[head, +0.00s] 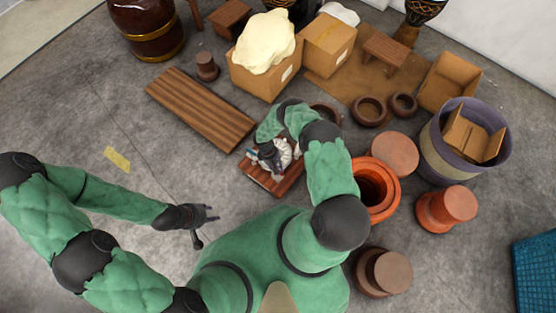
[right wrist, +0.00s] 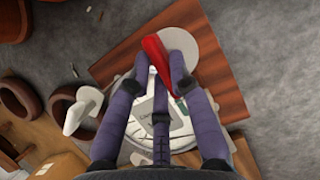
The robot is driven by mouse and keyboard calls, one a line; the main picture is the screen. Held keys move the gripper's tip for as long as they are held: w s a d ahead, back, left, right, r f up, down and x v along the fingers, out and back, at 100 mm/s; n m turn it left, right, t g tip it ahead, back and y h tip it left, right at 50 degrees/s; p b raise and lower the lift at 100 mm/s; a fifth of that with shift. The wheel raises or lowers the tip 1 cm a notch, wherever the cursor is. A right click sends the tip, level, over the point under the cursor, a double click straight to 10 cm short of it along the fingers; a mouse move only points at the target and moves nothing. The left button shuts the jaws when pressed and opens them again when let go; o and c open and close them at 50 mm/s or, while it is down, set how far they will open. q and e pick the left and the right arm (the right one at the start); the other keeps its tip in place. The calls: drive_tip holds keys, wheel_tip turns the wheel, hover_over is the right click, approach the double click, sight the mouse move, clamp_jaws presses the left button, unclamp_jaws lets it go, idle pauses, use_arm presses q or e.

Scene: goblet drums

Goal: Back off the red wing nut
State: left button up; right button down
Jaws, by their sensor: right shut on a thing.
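The red wing nut (right wrist: 158,58) shows in the right wrist view as a long red piece above a round pale disc (right wrist: 178,48). My right gripper (right wrist: 160,62) has its purple fingers closed around the red piece, with part of it sticking out past the fingertips. Under it is a white device (right wrist: 196,128) on a reddish wooden board (right wrist: 126,55). In the head view the board (head: 262,184) lies on the floor, and my right arm and gripper (head: 268,156) hide much of the device. My left gripper (head: 207,224) is empty over bare floor, fingers spread.
A slatted wooden panel (head: 200,108) lies behind the board. An orange pot (head: 377,190) and a brown round lid (head: 396,156) stand to the right. Cardboard boxes (head: 328,45) and clay rings (head: 369,111) are further back. Floor at the left is mostly clear.

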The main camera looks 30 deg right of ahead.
drive_tip(key=n+t+h, duration=0.1)
drive_tip(key=n, duration=0.3)
drive_tip(key=shift+a, duration=0.15)
drive_tip(key=shift+n+t+h, duration=0.5)
drive_tip(key=shift+n+h, duration=0.2)
drive_tip(key=shift+n, duration=1.1)
drive_tip(key=shift+s+a, duration=0.1)
drive_tip(key=c, duration=1.1)
unclamp_jaws()
drive_tip(key=shift+w+a+r, duration=0.1)
drive_tip(key=shift+w+r, duration=0.15)
drive_tip(key=shift+r, duration=0.2)
drive_tip(key=v, duration=1.1)
drive_tip(key=shift+s, duration=0.15)
